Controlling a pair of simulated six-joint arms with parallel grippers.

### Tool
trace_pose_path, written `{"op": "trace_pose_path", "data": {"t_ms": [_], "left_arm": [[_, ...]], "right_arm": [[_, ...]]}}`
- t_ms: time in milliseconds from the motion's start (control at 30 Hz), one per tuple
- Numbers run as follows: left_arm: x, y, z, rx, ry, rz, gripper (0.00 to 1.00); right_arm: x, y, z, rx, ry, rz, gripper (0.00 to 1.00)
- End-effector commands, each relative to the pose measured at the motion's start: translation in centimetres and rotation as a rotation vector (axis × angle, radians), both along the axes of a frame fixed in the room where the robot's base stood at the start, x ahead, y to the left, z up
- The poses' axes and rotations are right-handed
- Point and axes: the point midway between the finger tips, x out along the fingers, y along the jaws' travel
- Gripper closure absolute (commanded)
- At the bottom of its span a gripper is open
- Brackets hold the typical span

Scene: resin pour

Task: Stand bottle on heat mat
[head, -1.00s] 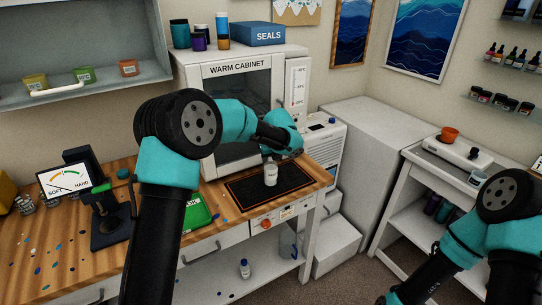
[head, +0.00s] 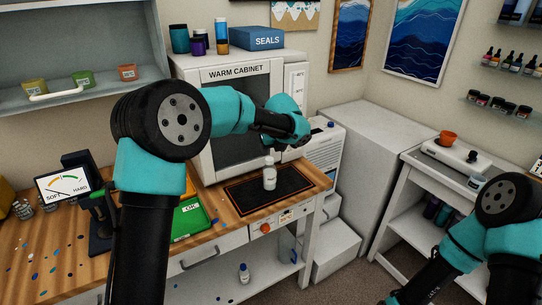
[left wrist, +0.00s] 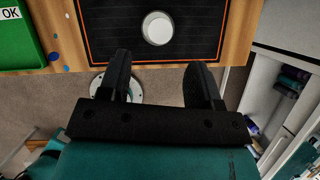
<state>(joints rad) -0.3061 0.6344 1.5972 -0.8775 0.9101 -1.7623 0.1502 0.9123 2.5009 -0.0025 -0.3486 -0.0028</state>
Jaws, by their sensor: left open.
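A small white bottle (head: 269,178) stands upright on the black heat mat (head: 240,201), which has an orange border and lies on the wooden bench. In the left wrist view the bottle's round white top (left wrist: 157,28) shows from above, with the mat (left wrist: 105,30) around it. My left gripper (head: 286,146) is above the bottle in the head view. In the left wrist view its fingers (left wrist: 160,66) are apart with nothing between them, and the bottle is beyond their tips. My right arm shows at the lower right, but its gripper is out of view.
The warm cabinet (head: 240,115) stands behind the mat. A green tray marked OK (head: 190,218) lies to its left, near the softness gauge (head: 63,184). A white side table (head: 410,160) is at the right.

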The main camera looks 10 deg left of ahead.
Motion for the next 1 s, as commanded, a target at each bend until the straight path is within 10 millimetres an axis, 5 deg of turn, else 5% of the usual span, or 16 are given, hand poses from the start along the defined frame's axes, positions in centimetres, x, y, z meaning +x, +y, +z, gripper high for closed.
{"op": "trace_pose_path", "data": {"t_ms": [300,1000], "left_arm": [[-1.5,-1.0,3.9,-0.001,-0.001,0.0,0.42],[-1.6,-1.0,4.1,-0.001,0.001,0.0,0.42]], "right_arm": [[0.0,0.0,0.0,0.0,0.0,0.0,0.57],[0.0,0.0,0.0,0.0,0.0,0.0,0.57]]}}
